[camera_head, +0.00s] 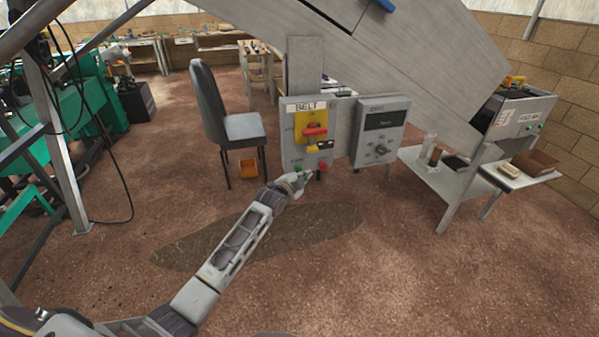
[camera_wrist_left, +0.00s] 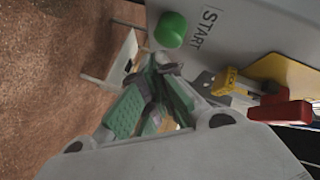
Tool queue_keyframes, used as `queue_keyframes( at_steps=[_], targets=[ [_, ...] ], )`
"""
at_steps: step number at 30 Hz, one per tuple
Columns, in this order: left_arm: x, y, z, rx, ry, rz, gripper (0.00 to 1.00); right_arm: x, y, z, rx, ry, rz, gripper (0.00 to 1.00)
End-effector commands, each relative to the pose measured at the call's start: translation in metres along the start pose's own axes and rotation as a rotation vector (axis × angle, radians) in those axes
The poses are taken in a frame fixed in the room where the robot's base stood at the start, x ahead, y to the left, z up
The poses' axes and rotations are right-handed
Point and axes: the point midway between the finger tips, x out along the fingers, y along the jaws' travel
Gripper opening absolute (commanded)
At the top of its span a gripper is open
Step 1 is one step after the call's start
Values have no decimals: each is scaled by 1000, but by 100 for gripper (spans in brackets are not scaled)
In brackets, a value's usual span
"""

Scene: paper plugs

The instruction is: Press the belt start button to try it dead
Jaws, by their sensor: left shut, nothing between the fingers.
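The grey belt control box (camera_head: 290,140) hangs below a sloping grey beam and carries a BELT label. The green start button (camera_head: 299,168) is at its lower left, with a red button (camera_head: 323,166) to its right. A red switch handle (camera_head: 315,131) sits on a yellow plate, with a yellow piece like a padlock (camera_head: 312,149) below. My left gripper (camera_head: 309,175) is shut and empty, just below the buttons. In the left wrist view the green button (camera_wrist_left: 170,30) beside the START label stands clear of the closed fingertips (camera_wrist_left: 165,68). My right gripper is not in view.
A second grey box with a display and knob (camera_head: 380,133) hangs right of the belt box. A grey chair (camera_head: 243,126) stands to the left. A small white table (camera_head: 440,178) with items is at right. The floor around my left arm is open.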

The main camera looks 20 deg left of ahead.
Motion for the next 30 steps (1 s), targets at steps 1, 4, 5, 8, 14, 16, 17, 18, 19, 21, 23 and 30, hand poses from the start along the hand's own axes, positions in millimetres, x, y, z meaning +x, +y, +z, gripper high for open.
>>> queue_keyframes(
  at_steps=[1,4,5,8,14,16,17,18,19,21,23,30],
  targets=[
    [1,-1,1,1,0,0,0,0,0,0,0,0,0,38],
    [3,-3,2,2,0,-1,0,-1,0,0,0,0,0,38],
    [3,-4,2,2,0,-1,0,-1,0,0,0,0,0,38],
    [4,-4,3,1,0,-1,0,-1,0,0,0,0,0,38],
    [4,-4,3,0,0,-1,0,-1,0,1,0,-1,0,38],
    [4,-4,3,0,0,-1,0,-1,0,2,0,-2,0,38],
    [4,-4,3,0,0,-1,0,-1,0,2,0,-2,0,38],
    [4,-4,3,0,0,-1,0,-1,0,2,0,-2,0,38],
    [4,-4,3,0,0,-1,0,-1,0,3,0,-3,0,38],
    [4,-4,3,0,0,-1,0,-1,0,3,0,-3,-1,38],
    [5,-4,3,0,0,-1,0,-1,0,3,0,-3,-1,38],
    [6,-5,4,0,0,0,0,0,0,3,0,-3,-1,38]
  ],
)
